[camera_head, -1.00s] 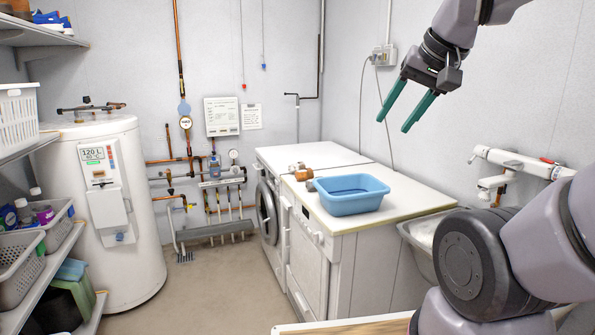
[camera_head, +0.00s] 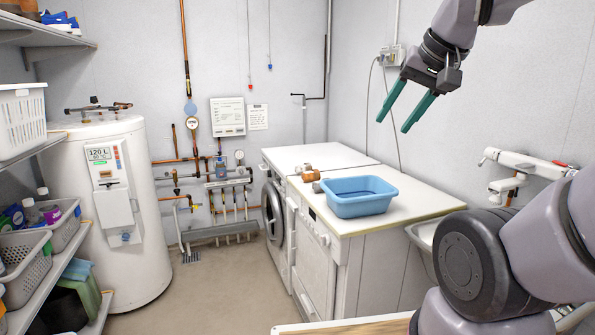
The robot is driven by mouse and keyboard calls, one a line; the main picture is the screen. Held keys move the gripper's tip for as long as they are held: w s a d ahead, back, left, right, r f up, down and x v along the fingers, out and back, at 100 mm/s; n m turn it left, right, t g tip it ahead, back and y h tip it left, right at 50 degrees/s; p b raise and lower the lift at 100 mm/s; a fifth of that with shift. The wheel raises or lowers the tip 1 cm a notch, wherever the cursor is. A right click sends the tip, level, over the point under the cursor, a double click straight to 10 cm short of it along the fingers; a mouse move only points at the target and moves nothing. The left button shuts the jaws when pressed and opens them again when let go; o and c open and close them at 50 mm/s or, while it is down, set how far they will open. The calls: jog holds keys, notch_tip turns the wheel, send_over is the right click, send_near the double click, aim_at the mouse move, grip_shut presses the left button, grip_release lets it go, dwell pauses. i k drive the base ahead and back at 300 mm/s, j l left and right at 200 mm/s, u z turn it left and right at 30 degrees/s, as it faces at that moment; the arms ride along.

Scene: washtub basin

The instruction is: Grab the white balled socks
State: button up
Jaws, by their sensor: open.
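My gripper (camera_head: 394,112) is at the upper right, with its two green fingers apart and nothing between them. It hangs in the air, and in the picture it lies above the blue washtub (camera_head: 360,197) on the white counter top (camera_head: 420,206). I cannot make out any white balled socks in this view. The inside bottom of the washtub is only partly visible.
A brown and grey cylindrical item (camera_head: 311,175) lies left of the washtub. A washing machine (camera_head: 272,212) stands under the counter. A sink (camera_head: 425,236) with a tap (camera_head: 520,162) is at right. A white boiler (camera_head: 120,235) and shelves with baskets (camera_head: 25,268) are at left. The floor between is clear.

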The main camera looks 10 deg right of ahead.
aim_at(300, 169)
jog(key=i+j+u, duration=0.4)
jog(key=i, duration=0.15)
jog(key=i+u, duration=0.35)
jog(key=i, duration=0.15)
jog(key=i+j+z, duration=0.15)
jog(key=i, duration=0.3)
jog(key=i+j+z, duration=0.15)
jog(key=i, duration=0.3)
jog(key=i+j+z, duration=0.2)
jog(key=i+z, duration=0.2)
jog(key=i+j+z, duration=0.3)
jog(key=z, duration=0.15)
jog(key=i+j+z, duration=0.4)
jog(key=k+j, duration=0.05)
